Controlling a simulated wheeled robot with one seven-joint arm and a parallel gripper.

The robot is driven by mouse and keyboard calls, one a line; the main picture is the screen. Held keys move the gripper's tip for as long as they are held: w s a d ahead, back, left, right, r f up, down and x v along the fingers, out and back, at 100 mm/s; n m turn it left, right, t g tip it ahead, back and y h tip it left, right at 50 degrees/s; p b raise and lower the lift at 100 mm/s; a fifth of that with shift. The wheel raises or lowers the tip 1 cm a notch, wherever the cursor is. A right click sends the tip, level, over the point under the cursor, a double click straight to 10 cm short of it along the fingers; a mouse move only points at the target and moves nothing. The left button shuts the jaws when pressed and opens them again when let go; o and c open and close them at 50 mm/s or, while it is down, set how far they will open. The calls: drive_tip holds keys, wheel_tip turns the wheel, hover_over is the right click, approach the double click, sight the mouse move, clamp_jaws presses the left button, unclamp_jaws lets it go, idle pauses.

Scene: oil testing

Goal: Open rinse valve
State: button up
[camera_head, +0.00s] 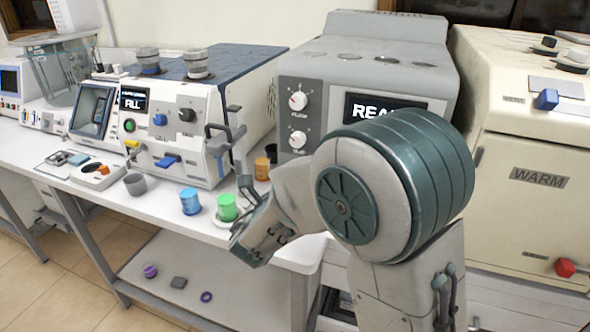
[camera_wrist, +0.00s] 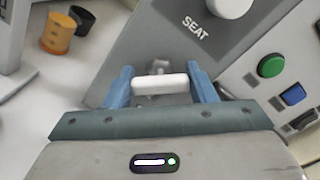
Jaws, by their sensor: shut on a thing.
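A grey machine (camera_head: 318,72) with two white knobs and a screen partly reading "REA" stands at the middle. In the wrist view, its panel (camera_wrist: 172,48) carries the label "SEAT" under a white knob. Below that label a short pale handle (camera_wrist: 160,85) sticks out on a grey mount. My gripper (camera_wrist: 160,78) has its blue fingers at the two ends of this handle and is shut on it. In the head view my arm hides the gripper and the handle. No label naming the rinse valve is legible.
A green button (camera_wrist: 271,65) and a blue button (camera_wrist: 293,94) sit right of the handle. An orange cup (camera_wrist: 57,34) and a dark cup stand left of the panel. Blue (camera_head: 190,201) and green (camera_head: 227,207) containers stand near the bench's front edge. A cream "WARM" machine (camera_head: 535,130) stands at right.

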drive_tip(key=n+p, duration=0.2)
drive_tip(key=p, duration=0.1)
drive_tip(key=n+p, duration=0.3)
drive_tip(key=shift+r+n, duration=0.2)
drive_tip(key=shift+n, duration=0.1)
drive_tip(key=shift+n+p, duration=1.1)
drive_tip(key=shift+p, duration=0.1)
drive_tip(key=shift+f+n+p, duration=0.25)
drive_tip(key=shift+n+p, duration=0.65)
drive_tip(key=o, duration=1)
drive_tip(key=shift+a, duration=0.1)
drive_tip(key=b+v, duration=0.2)
drive_tip(key=v, duration=1.1)
drive_tip(key=shift+s, duration=0.4)
